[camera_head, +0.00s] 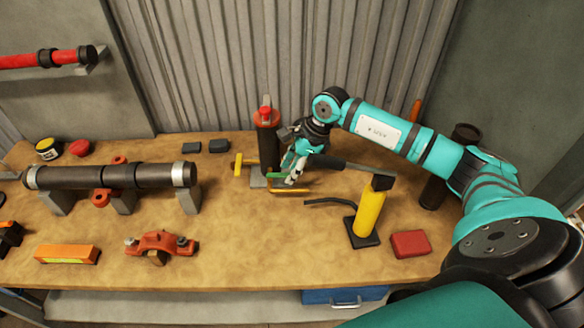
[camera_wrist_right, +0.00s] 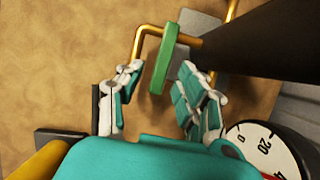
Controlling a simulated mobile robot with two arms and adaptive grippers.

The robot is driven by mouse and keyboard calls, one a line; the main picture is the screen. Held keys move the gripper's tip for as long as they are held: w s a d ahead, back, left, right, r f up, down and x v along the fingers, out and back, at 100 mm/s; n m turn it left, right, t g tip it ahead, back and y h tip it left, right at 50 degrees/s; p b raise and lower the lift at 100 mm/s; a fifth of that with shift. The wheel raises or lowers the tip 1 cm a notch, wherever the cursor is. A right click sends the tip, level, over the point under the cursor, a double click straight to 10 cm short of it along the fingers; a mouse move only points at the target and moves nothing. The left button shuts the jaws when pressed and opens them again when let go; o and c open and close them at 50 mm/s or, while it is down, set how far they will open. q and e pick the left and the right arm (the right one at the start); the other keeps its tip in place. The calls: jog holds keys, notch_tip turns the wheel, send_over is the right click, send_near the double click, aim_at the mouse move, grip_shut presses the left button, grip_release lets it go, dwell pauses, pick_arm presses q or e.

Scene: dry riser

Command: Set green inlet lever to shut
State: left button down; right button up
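The green inlet lever (camera_wrist_right: 163,60) shows in the right wrist view as a green bar beside a brass pipe (camera_wrist_right: 140,38) and a dark column. In the head view a small green part (camera_head: 279,178) shows at the foot of the dark riser (camera_head: 268,145), partly hidden by the gripper. My right gripper (camera_head: 294,172) points down there. In the right wrist view (camera_wrist_right: 160,78) its fingers are spread, one on each side of the lever, with gaps visible. I cannot tell the lever's exact setting. My left gripper is not in view.
A yellow T-handle (camera_head: 239,165) stands left of the riser. A yellow hand pump (camera_head: 369,212) stands right, near a red block (camera_head: 410,244). A pressure gauge (camera_wrist_right: 256,148) is close to the right finger. A dark pipe (camera_head: 110,176) lies on supports at left. The front middle of the bench is clear.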

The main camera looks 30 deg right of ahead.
grip_shut()
